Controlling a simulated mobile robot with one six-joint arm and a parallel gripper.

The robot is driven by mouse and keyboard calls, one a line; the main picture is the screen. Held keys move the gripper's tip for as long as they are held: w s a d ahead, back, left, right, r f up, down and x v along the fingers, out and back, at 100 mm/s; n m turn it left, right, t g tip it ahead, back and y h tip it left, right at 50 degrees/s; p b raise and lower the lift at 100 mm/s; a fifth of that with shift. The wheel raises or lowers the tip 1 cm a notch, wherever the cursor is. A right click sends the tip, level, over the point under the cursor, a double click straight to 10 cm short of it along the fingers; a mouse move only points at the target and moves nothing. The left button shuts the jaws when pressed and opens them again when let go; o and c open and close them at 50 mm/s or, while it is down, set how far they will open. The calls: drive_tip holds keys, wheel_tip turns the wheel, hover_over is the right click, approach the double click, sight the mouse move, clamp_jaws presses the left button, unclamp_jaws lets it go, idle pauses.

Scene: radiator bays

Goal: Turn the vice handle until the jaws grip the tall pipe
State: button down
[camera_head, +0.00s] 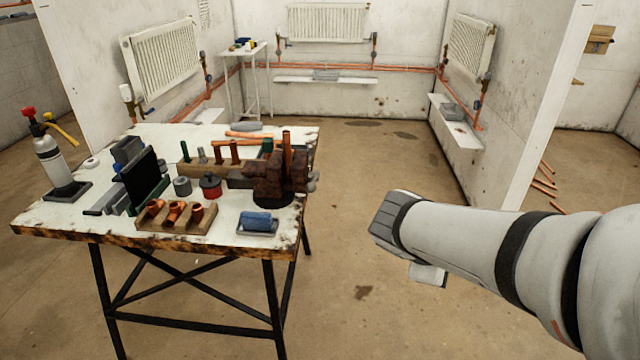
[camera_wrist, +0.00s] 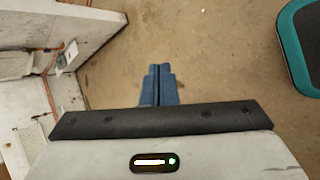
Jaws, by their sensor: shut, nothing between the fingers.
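A rusty brown vice (camera_head: 268,183) stands on the right end of the workbench. A tall copper pipe (camera_head: 287,150) stands upright at its jaws. Whether the jaws touch the pipe is too small to tell. A grey part at the vice's right side (camera_head: 313,182) may be its handle; its shape is unclear. My gripper shows in the wrist view as two blue fingers (camera_wrist: 159,72), shut together and empty above bare floor. In the head view my arm reaches in from the right and ends well right of the vice. The fingers cannot be made out there.
The workbench (camera_head: 60,222) also holds a wooden block with copper fittings (camera_head: 176,216), a blue sponge-like block (camera_head: 257,222), a red-topped tin (camera_head: 210,187) and a torch (camera_head: 50,160). Open floor (camera_head: 350,250) lies between bench and arm. A partition wall (camera_head: 535,110) stands behind the arm.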

drive_tip(key=w+a+f+n+t+b, duration=0.3)
drive_tip(key=w+f+n+t+b, duration=0.15)
drive_tip(key=w+n, duration=0.2)
drive_tip(key=n+t+y+b, duration=0.75)
drive_tip(key=n+b, duration=0.55)
drive_tip(key=n, duration=0.6)
approach(312, 180)
drive_tip(key=w+f, duration=0.4)
drive_tip(key=w, duration=0.1)
drive_tip(key=shift+w+r+p, duration=0.1)
drive_tip(key=shift+r+p, duration=0.2)
drive_tip(key=shift+r, duration=0.25)
drive_tip(key=shift+d, duration=0.15)
drive_tip(key=shift+r, duration=0.1)
